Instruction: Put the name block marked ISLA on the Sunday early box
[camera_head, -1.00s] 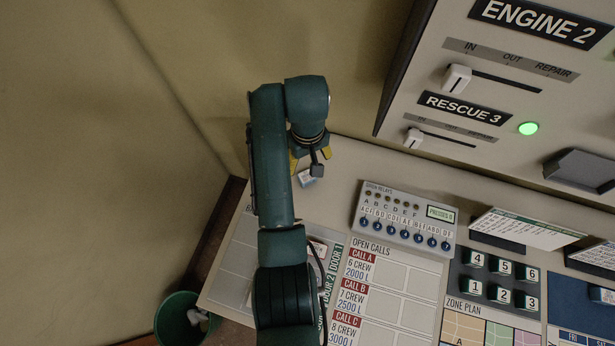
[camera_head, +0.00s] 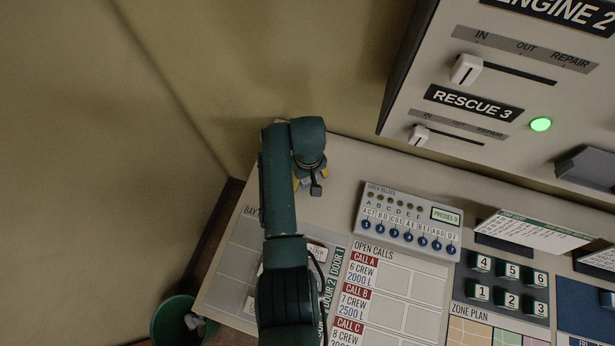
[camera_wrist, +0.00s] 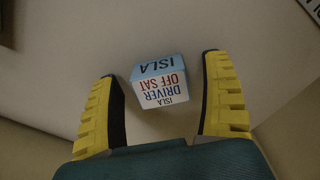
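The ISLA name block (camera_wrist: 160,82) is a small box with a light blue face marked ISLA and a white face reading DRIVER OFF SAT. In the wrist view it lies between the tips of my gripper (camera_wrist: 163,90), with a gap to each yellow-and-black finger. My gripper is open. In the head view my gripper (camera_head: 309,182) is low at the back left of the console and mostly hides the block. The Sunday early box does not show; only part of a blue panel (camera_head: 572,300) with FRI lettering is in view at the right edge.
A relay box (camera_head: 408,222) with blue buttons stands right of my gripper. The open calls board (camera_head: 400,285) and numbered keys (camera_head: 507,285) lie in front. Tilted cards (camera_head: 535,230) stand farther right. An upright panel (camera_head: 440,70) rises behind. A green bin (camera_head: 178,322) is at lower left.

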